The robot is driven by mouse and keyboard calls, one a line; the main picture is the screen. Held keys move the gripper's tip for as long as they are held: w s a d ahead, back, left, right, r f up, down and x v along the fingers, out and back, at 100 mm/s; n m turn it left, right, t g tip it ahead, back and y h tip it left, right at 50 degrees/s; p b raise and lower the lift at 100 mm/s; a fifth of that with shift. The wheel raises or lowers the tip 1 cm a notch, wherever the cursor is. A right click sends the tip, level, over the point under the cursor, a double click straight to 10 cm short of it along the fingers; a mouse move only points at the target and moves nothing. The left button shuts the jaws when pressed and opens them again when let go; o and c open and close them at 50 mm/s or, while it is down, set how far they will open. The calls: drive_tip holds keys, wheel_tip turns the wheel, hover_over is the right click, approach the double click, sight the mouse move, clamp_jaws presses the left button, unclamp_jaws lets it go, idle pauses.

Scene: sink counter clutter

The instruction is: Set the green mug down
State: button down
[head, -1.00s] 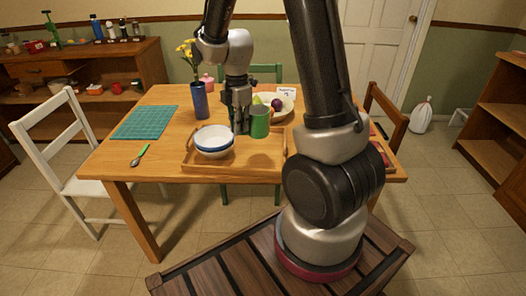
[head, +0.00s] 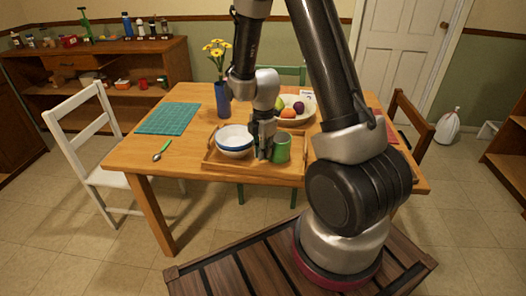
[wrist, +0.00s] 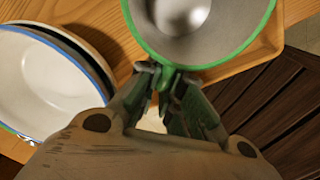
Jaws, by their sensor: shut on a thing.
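The green mug (head: 283,149) is upright at the right part of the wooden tray (head: 222,166). I cannot tell whether its base touches the tray. My gripper (head: 265,152) points down at the mug's left side and is shut on it. In the wrist view the jaws (wrist: 166,88) close on the mug's green handle side. The mug (wrist: 200,62) shows its open rim and an empty grey inside there. The jaws hide part of the handle.
Stacked white and blue bowls (head: 235,143) stand in the tray just left of my gripper. Behind are a blue vase (head: 222,98) with yellow flowers and a fruit bowl (head: 311,112). A teal mat (head: 168,118) and a spoon (head: 162,151) lie to the left.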

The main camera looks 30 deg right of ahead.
drive_tip(key=c, duration=1.6)
unclamp_jaws()
drive_tip(key=shift+f, duration=0.1)
drive_tip(key=shift+o, duration=0.2)
drive_tip(key=s+r+m+t, duration=0.1)
drive_tip(key=s+r+m, duration=0.1)
drive_tip(key=r, duration=0.8)
drive_tip(key=s+r+m, duration=0.2)
drive_tip(key=r+m, duration=0.1)
drive_tip(key=r, duration=0.7)
drive_tip(key=s+d+r+m+t, duration=0.1)
drive_tip(key=s+r+m, duration=0.4)
drive_tip(key=s+m, duration=0.2)
drive_tip(key=s+d+r+m+t, duration=0.1)
drive_tip(key=s+r+m+t, duration=0.1)
drive_tip(key=s+r+m, duration=0.3)
drive_tip(key=shift+s+m, duration=1.2)
drive_tip(key=shift+s, duration=1.1)
